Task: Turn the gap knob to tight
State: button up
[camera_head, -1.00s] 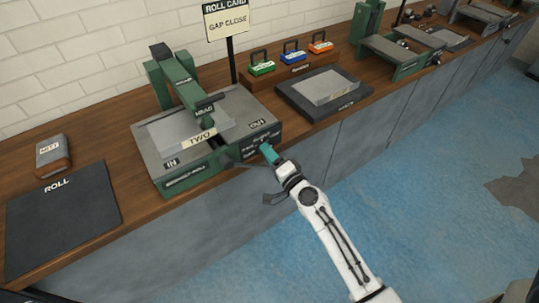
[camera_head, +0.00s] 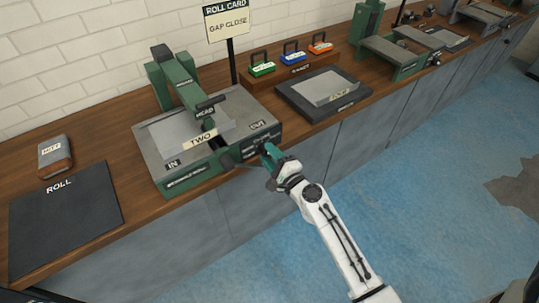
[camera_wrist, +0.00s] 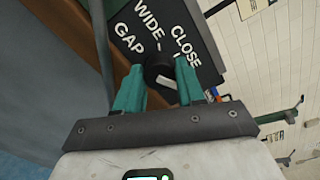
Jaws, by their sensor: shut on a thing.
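The gap knob (camera_wrist: 158,66) is a dark round knob on a dark panel (camera_wrist: 185,20) in the wrist view. White words GAP, WIDE and CLOSE stand around it, and a white mark shows at its lower side. My gripper (camera_wrist: 160,72) has its two teal fingers on either side of the knob and is shut on it. In the head view my gripper (camera_head: 268,154) is at the front face of the green and grey roller machine (camera_head: 190,183), below its OUT label. The knob is mostly hidden there by the fingers.
A sign reading ROLL CARD, GAP CLOSE (camera_head: 228,22) stands behind the machine. A ROLL mat (camera_head: 62,220) and a mitt block (camera_head: 55,157) lie at the left.

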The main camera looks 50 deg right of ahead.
jog(key=shift+f, duration=0.15)
dwell(0.3)
jog(key=o, duration=1)
jog(key=shift+o, duration=0.2)
jog(key=b+v, duration=0.2)
jog(key=v, duration=0.8)
jog(key=shift+s+b, duration=0.35)
jog(key=shift+s, duration=0.05)
